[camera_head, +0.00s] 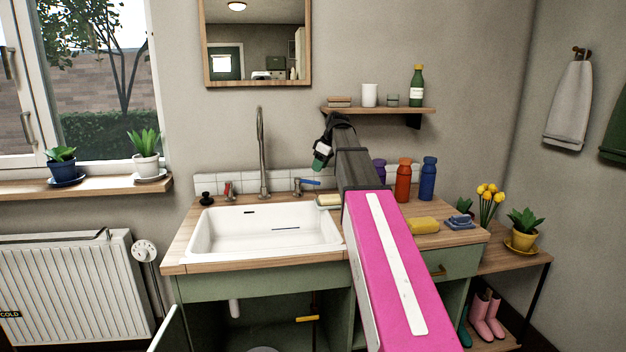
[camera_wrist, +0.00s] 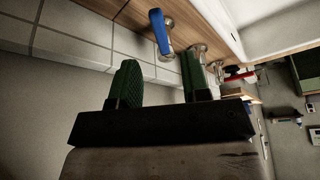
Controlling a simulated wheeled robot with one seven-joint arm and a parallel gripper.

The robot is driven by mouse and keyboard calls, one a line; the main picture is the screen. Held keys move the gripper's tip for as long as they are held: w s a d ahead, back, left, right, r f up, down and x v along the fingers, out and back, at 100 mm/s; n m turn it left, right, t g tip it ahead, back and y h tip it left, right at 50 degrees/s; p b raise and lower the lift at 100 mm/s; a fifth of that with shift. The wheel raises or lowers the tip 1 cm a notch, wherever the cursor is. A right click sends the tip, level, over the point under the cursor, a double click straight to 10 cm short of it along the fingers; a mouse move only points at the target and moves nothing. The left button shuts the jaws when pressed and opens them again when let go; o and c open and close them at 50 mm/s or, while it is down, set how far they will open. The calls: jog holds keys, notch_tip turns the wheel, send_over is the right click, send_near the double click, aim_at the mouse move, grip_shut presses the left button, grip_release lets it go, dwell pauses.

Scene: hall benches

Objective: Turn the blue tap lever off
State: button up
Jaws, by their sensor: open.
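The blue tap lever (camera_head: 310,182) sits on a short metal valve at the back right of the sink, right of the tall spout (camera_head: 262,155). In the head view it points out to the right, roughly level. My gripper (camera_head: 322,156) hangs above and slightly right of it, with dark green fingers. In the wrist view the blue lever (camera_wrist: 160,32) shows beyond the gap between the spread fingers of my gripper (camera_wrist: 160,82). The gripper is open, with nothing between its fingers. I see no contact with the lever.
A red tap lever (camera_head: 228,188) stands left of the spout. The white sink (camera_head: 265,243) is in front. White tiles (camera_wrist: 75,45) run close behind the valves. A shelf (camera_head: 378,110) is above right; purple, orange (camera_head: 403,180) and blue bottles stand right of my arm.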

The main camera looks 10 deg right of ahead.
aim_at(307, 182)
jog(key=shift+x, duration=3.2)
grip_shut()
